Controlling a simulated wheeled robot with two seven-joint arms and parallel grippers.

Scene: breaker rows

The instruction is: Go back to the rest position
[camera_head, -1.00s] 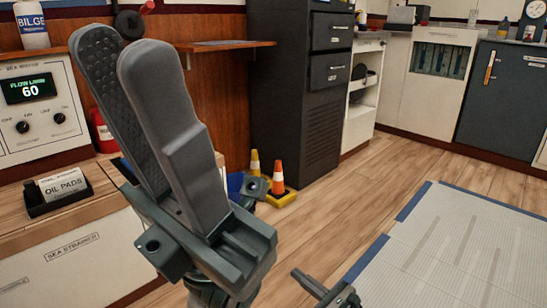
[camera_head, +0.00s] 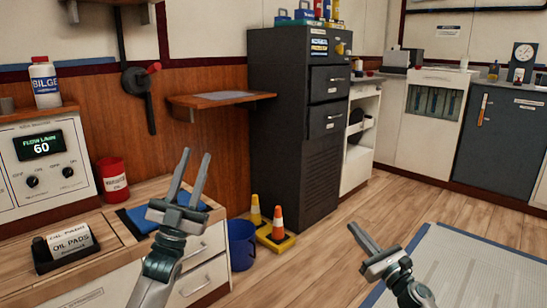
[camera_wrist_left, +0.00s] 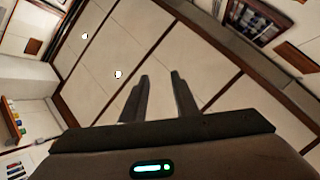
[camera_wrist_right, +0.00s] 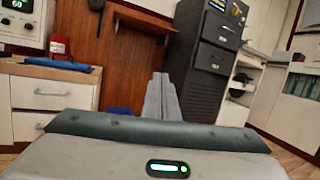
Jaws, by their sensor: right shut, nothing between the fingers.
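My left gripper (camera_head: 197,152) is at left centre in the head view, its two grey fingers pointing up and apart with nothing between them. In the left wrist view the fingers (camera_wrist_left: 159,75) also stand apart, with pale panels behind them. My right gripper (camera_head: 354,228) is lower and to the right in the head view, its fingers together and tilted up to the left. In the right wrist view the fingers (camera_wrist_right: 160,78) are pressed together and empty. Both grippers appear clear of the furniture.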

